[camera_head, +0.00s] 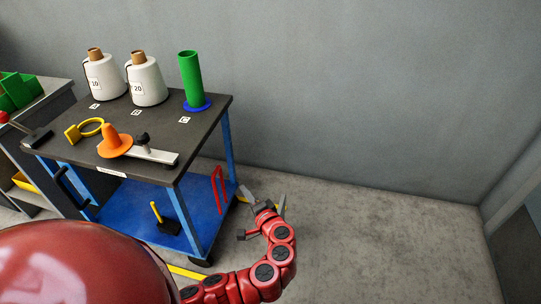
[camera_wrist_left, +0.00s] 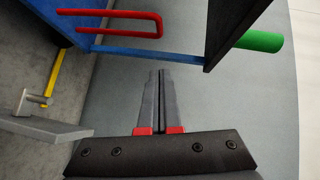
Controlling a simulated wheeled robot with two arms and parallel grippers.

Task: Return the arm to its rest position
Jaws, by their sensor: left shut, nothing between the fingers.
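My left arm (camera_head: 267,273) is red and jointed, curving up from the bottom of the head view. My left gripper (camera_head: 265,204) is to the right of the cart, near its blue leg and red handle, over the floor. In the left wrist view my left gripper (camera_wrist_left: 160,75) has its two grey fingers together, shut and empty, pointing toward the grey wall. My right gripper is not in view.
The cart's dark top (camera_head: 200,137) holds two white bobbins (camera_head: 103,76) (camera_head: 147,82), a green tube (camera_head: 190,80) and an orange cone (camera_head: 115,141). A red handle (camera_head: 217,190) juts from its right side; it also shows in the left wrist view (camera_wrist_left: 110,13). The floor (camera_head: 380,250) at right is clear.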

